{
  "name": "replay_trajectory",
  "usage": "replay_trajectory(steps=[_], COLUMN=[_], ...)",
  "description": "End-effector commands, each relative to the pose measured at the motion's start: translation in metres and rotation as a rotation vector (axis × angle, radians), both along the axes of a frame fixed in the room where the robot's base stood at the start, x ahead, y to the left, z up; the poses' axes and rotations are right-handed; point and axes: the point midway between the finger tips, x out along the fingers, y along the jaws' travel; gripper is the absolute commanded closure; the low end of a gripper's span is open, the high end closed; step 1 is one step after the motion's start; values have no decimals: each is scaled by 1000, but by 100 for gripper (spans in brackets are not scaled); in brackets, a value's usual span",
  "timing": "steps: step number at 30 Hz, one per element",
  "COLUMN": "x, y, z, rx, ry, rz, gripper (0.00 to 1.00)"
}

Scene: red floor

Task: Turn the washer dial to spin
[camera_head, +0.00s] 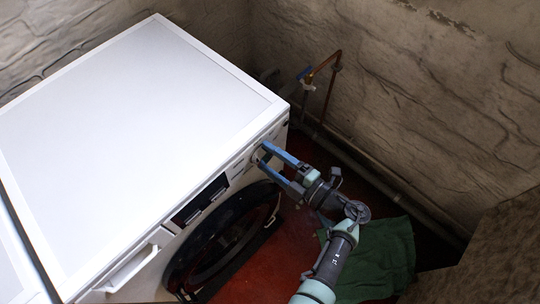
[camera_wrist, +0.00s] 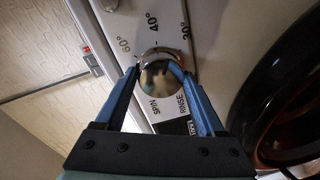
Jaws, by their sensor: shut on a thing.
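The washer (camera_head: 140,90) is white, with its control panel along the front edge. The round metallic dial (camera_wrist: 158,76) shows in the wrist view on the panel, with 60°, 40°, 30°, RINSE and SPIN printed around it. My gripper (camera_wrist: 160,64) has its two blue fingers closed on opposite sides of the dial. In the head view my gripper (camera_head: 262,153) reaches the right end of the panel, and its fingers largely hide the dial. I cannot tell which label the dial points to.
The dark round washer door (camera_head: 222,240) is below the panel, with a drawer handle (camera_head: 132,268) to the left. A green cloth (camera_head: 385,255) lies on the red floor (camera_head: 290,245). Pipes (camera_head: 325,75) run along the stone wall on the right.

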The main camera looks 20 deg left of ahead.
Motion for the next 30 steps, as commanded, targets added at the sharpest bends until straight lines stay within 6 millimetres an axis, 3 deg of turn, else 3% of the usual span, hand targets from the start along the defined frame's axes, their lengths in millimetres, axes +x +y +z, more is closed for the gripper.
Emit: replay_trajectory(steps=[30], x=[2], y=[-1], z=[-2], rx=[329], ry=[909], rz=[1], gripper=[84])
